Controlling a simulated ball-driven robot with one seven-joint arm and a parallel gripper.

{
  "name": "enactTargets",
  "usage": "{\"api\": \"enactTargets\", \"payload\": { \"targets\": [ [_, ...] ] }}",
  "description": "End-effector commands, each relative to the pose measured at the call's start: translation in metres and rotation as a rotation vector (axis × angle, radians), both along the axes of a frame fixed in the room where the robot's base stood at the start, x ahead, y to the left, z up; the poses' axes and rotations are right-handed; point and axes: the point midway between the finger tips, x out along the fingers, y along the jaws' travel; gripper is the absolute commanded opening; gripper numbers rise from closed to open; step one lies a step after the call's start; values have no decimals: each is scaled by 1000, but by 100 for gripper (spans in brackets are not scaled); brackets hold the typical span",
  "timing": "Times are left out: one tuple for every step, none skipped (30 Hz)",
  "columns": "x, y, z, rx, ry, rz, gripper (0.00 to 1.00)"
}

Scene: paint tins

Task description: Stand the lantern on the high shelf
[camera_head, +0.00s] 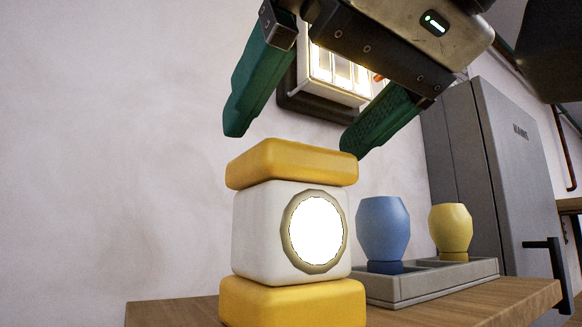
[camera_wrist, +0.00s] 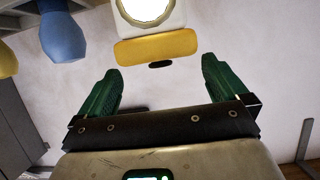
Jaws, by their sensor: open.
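The lantern (camera_head: 292,232) has a white body, yellow top and base blocks, and a round glowing lens. It stands upright on a wooden shelf (camera_head: 480,303). My gripper (camera_head: 290,140) is open and empty above the lantern's yellow top, its two green fingers spread wide and pointing down. In the wrist view, the lantern's yellow top (camera_wrist: 157,46) lies beyond my gripper (camera_wrist: 160,72), apart from the fingertips and roughly centred between them. I cannot tell whether this wooden surface is the high shelf.
A grey tray (camera_head: 430,285) beside the lantern holds a blue vase-like object (camera_head: 383,229) and a yellow one (camera_head: 450,230). A lit wall lamp (camera_head: 338,75) is behind my gripper. A grey cabinet (camera_head: 490,180) stands at the right.

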Motion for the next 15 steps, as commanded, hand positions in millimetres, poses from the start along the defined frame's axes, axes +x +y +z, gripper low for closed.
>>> {"api": "enactTargets", "payload": {
  "targets": [
    [-9, -6, 3, 0, -5, 0, 100],
    [-14, -9, 6, 0, -4, 0, 100],
    [-20, -13, 9, 1, -4, -1, 100],
    [-24, -16, 10, 0, -2, -1, 100],
    [-28, -19, 13, 1, -3, -1, 100],
    [-33, -22, 15, -1, -3, 0, 100],
    [-36, -24, 17, 0, -3, -1, 100],
    [-38, -26, 19, 0, -2, -2, 100],
    [-42, -28, 20, 1, -1, 0, 100],
    [-44, -30, 22, 1, -1, 0, 100],
    [-46, -31, 22, 0, -1, -1, 100],
    [-48, -32, 23, -1, 0, -2, 100],
    [-49, -33, 24, -1, 0, -2, 100],
    [-50, -34, 25, 0, 0, -1, 100],
    [-51, -34, 25, 0, 0, -1, 100]
  ]
}}
